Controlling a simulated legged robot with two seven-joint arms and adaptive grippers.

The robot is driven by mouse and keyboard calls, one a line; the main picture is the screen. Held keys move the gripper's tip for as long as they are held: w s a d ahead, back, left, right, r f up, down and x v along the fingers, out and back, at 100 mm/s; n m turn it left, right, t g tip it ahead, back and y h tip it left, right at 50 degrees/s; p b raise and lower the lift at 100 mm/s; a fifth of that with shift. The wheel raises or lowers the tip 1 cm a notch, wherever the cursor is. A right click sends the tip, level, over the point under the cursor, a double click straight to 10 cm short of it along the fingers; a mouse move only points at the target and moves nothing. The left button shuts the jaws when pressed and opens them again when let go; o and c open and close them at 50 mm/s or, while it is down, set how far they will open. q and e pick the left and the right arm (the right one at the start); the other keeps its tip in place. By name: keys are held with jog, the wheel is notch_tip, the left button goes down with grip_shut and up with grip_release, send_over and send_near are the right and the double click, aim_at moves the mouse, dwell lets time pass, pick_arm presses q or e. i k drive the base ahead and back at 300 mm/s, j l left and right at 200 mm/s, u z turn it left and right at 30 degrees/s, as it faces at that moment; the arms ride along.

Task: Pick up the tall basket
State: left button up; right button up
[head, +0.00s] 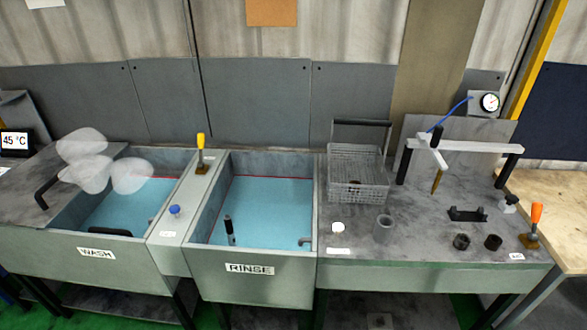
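A tall wire-mesh basket (357,178) stands upright on the grey worktop, at the back left corner beside the rinse tank. Its dark overhead handle (362,123) stands above the rim, against the grey back panel. The basket appears empty through its mesh. Neither of my grippers shows in the head view, so their state and their distance from the basket cannot be seen.
The rinse tank (253,257) and wash tank (90,262) hold blue liquid; pale vapor (88,173) hangs over the wash tank. A white-armed fixture (470,146) stands right of the basket. A grey cylinder (383,229) and white round piece (338,227) sit in front.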

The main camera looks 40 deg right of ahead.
aim_at(365, 164)
jog(key=z, duration=1.95)
